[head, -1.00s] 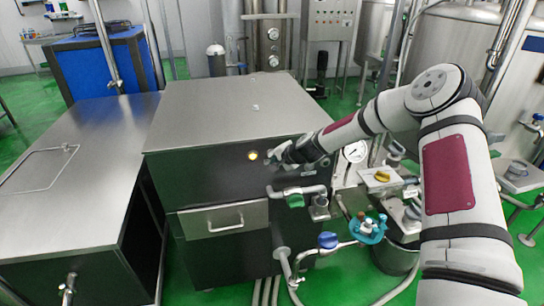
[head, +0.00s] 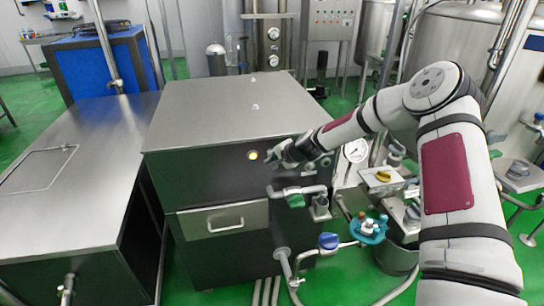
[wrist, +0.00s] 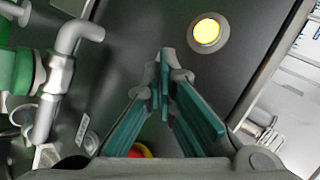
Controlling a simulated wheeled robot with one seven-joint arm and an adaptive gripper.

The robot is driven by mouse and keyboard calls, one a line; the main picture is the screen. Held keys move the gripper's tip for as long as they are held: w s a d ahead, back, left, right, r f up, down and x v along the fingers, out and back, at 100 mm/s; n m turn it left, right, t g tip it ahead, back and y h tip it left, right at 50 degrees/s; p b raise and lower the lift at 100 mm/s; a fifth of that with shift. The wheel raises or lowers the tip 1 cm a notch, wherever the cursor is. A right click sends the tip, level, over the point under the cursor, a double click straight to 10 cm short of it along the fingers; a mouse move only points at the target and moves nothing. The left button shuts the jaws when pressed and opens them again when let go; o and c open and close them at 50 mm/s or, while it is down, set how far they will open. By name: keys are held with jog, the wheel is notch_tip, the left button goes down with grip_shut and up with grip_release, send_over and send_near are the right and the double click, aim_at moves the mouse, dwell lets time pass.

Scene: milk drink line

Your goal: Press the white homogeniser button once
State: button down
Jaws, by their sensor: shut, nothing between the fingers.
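A round button (head: 253,155) glows yellow on the dark front panel of the steel-topped homogeniser cabinet (head: 225,110). In the wrist view the same lit button (wrist: 208,32) has a pale metal ring and is fully visible, up and right of the fingertips. My gripper (head: 269,157) is just right of the button in the head view. In the wrist view my gripper (wrist: 165,56) has its teal-padded fingers shut together with nothing between them. The tips do not cover the button; whether they touch the panel I cannot tell.
A red and yellow knob (wrist: 141,150) is partly hidden behind my fingers. Pipework with a green fitting (head: 295,200) and a blue valve handle (head: 328,241) stands below the gripper. A drawer (head: 224,218) is below the button. A pressure gauge (head: 355,151) is to the right.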

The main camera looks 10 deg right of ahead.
jog(key=shift+w+r+b, duration=0.1)
jog(key=shift+w+b, duration=0.2)
jog(key=shift+w, duration=0.15)
dwell(0.7)
jog(key=shift+s, duration=0.1)
jog(key=shift+s+p, duration=0.7)
jog(key=shift+s, duration=0.15)
jog(key=s+p, duration=0.3)
jog(key=s, duration=0.2)
jog(key=shift+p, duration=0.3)
dwell(0.6)
